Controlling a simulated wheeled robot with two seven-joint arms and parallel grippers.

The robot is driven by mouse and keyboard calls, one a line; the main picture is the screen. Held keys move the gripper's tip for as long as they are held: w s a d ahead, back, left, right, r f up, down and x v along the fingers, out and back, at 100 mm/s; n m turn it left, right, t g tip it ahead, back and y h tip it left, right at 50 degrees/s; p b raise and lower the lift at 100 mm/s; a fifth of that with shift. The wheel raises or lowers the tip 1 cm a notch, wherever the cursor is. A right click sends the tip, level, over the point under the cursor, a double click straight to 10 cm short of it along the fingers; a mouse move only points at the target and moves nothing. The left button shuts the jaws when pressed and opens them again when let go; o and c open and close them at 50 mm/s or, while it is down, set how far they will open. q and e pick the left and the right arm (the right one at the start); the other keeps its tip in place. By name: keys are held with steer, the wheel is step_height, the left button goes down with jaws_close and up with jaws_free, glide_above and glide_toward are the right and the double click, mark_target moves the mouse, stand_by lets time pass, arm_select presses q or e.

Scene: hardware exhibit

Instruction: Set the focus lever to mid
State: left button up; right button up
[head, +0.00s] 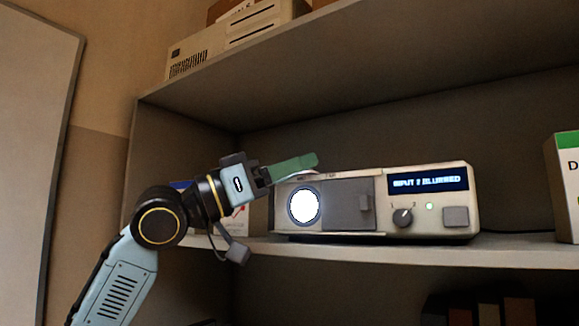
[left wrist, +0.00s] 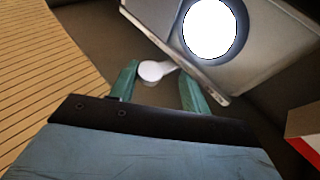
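A cream projector-like device (head: 368,226) stands on the shelf, with a glowing round lens (head: 303,205) and a display (head: 427,182) reading "INPUT 2 BLURRED". My left gripper (head: 312,160) is at the device's upper left edge, its green fingers pointing right. In the left wrist view, the gripper (left wrist: 158,76) is open. A pale round-ended lever (left wrist: 153,70), apparently the focus lever, lies between its fingers, nearer the left one, with its stem running toward the device's edge. I cannot tell whether a finger touches it. In the head view the fingers mostly hide it. My right gripper is not in view.
The device front also has a selector knob (head: 402,218) marked 1 and 2, a green light (head: 430,206) and a square button (head: 455,217). An upper shelf (head: 360,92) hangs above. A green-and-white box (head: 566,185) stands at the right.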

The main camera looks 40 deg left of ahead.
arm_select(q)
steer(key=shift+s+r, duration=0.1)
steer(key=shift+r, duration=0.05)
steer(key=shift+a, duration=0.1)
steer(key=b+v, duration=0.8)
steer(key=v, duration=0.5)
steer(key=shift+s, duration=0.1)
